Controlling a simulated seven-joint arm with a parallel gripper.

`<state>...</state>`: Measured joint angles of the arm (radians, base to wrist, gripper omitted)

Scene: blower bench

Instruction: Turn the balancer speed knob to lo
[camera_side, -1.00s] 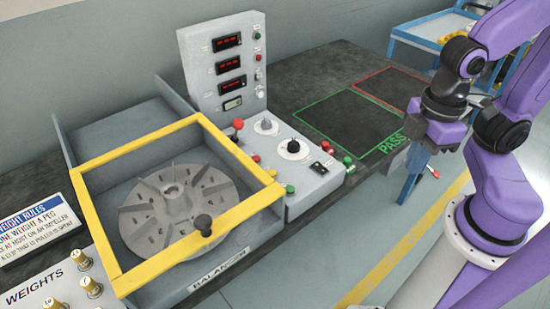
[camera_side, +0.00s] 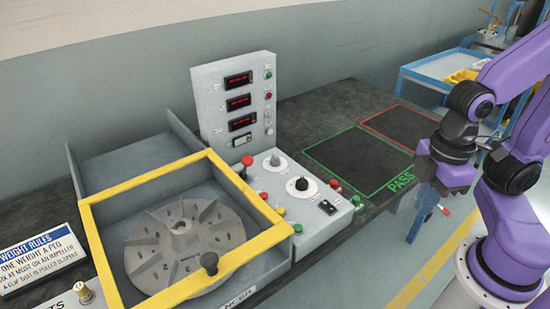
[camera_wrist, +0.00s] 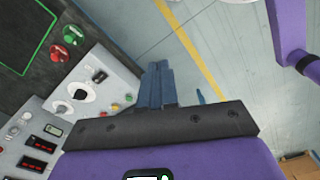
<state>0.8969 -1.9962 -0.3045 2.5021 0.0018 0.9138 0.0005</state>
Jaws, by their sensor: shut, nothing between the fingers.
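In the wrist view the black knob (camera_wrist: 80,95) and grey knob (camera_wrist: 60,109) lie left of the fingers. My gripper (camera_side: 424,204) is right of the panel, apart from it, beyond the bench's front edge. Its fingers also show in the wrist view (camera_wrist: 161,84), together and empty.
A red mushroom button (camera_side: 246,161), small buttons and a black switch (camera_side: 327,207) sit around the knobs. The display column (camera_side: 235,105) rises behind. The yellow-framed guard (camera_side: 240,263) is left. The green PASS square (camera_side: 355,160) and red square (camera_side: 405,128) are empty.

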